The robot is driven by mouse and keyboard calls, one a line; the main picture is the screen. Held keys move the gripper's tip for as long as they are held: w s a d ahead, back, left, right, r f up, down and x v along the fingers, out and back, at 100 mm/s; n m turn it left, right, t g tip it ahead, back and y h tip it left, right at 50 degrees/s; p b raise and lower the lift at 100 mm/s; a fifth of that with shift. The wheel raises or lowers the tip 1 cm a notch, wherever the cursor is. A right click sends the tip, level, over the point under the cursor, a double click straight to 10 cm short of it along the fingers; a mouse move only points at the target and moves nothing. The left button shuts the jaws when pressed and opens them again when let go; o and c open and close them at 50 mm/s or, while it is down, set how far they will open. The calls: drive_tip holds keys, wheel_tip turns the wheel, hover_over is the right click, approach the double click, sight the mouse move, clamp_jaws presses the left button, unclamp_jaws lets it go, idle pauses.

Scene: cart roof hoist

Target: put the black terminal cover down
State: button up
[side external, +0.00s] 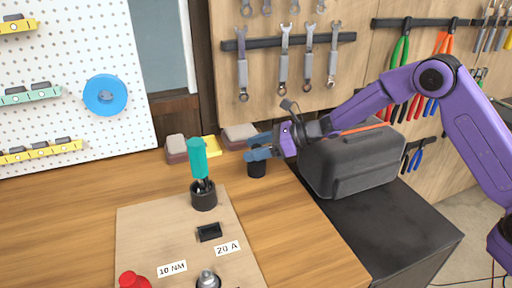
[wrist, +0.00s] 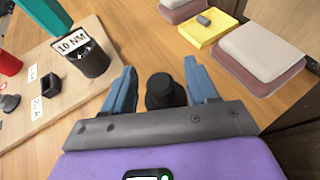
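The black terminal cover (side external: 257,165) stands upright on the wooden bench top, near the bench's back right edge. It also shows from above in the wrist view (wrist: 161,90), as a round black piece with a narrower top. My gripper (side external: 260,146) is around its upper part, with one blue finger on each side. In the wrist view my gripper (wrist: 161,84) is open; a gap shows left of the cover, and the right finger is very close to it. I cannot tell whether that finger touches.
A pale board (side external: 150,225) carries a black cup (side external: 204,196) with a teal-handled tool, a small black box (side external: 209,232), a red cap (side external: 132,280) and labels. Two-tone blocks (wrist: 262,58) and a yellow tray (wrist: 205,32) lie behind. A dark case (side external: 350,163) stands right.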

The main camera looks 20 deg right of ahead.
drive_tip(key=shift+d+r, duration=0.1)
drive_tip(key=shift+r, duration=0.05)
drive_tip(key=v, duration=1.1)
drive_tip(key=shift+s+d+r, duration=0.2)
drive_tip(key=shift+d+r, duration=0.05)
drive_tip(key=shift+d, duration=0.05)
drive_tip(key=shift+s, duration=0.1)
drive_tip(key=s+a+n+g+h, duration=0.3)
drive_tip(key=s+n+g, duration=0.6)
drive_tip(key=s+n, duration=1.2)
drive_tip(key=s+d+f+n+t+h, duration=0.1)
drive_tip(key=s+d+n+t+h, duration=0.2)
drive_tip(key=s+d+n+h, duration=0.5)
drive_tip(key=s+d+n, duration=0.7)
drive_tip(key=s+d, duration=0.2)
drive_tip(key=s, duration=0.1)
drive_tip(key=shift+s+d+h, duration=0.35)
drive_tip(key=shift+h, duration=0.05)
